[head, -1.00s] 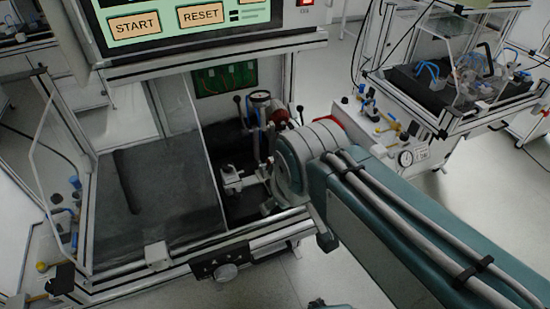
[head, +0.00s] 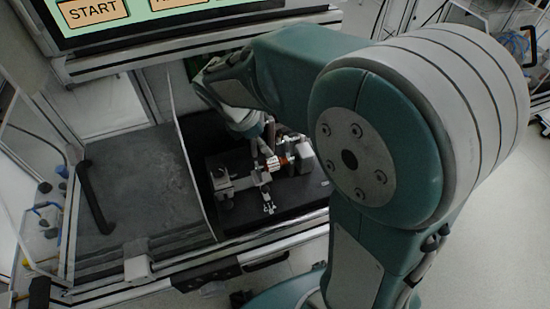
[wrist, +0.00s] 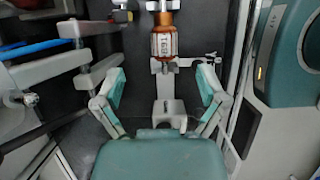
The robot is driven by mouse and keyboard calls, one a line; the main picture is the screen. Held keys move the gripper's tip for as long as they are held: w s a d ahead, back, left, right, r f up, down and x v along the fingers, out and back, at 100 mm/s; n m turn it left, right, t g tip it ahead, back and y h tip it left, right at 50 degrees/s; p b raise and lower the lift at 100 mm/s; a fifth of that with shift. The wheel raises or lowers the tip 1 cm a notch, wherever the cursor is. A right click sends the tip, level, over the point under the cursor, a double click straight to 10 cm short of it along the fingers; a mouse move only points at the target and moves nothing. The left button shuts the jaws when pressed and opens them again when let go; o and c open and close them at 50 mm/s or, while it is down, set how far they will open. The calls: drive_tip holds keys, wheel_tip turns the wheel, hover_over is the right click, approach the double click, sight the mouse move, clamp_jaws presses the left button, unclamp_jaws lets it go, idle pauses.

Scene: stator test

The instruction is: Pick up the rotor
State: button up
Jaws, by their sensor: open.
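The rotor (wrist: 164,42), with copper-coloured windings and a pale ribbed core, is at the upper middle of the wrist view. It lies in line with its shaft above a grey support block (wrist: 168,112). In the head view my arm hides most of the gripper.
A grey metal fixture (wrist: 90,65) stands close to the left finger. A clear panel (head: 188,150) divides the dark plate from a grey surface (head: 140,190) on the left. The screen unit (head: 150,22) overhangs the back.

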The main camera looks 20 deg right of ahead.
sight(271, 160)
drive_tip(key=x, duration=0.5)
drive_tip(key=a+x, duration=0.1)
drive_tip(key=x, duration=0.2)
drive_tip(key=shift+s+d+f, duration=0.1)
drive_tip(key=shift+s+f, duration=0.1)
drive_tip(key=shift+f, duration=0.25)
clamp_jaws()
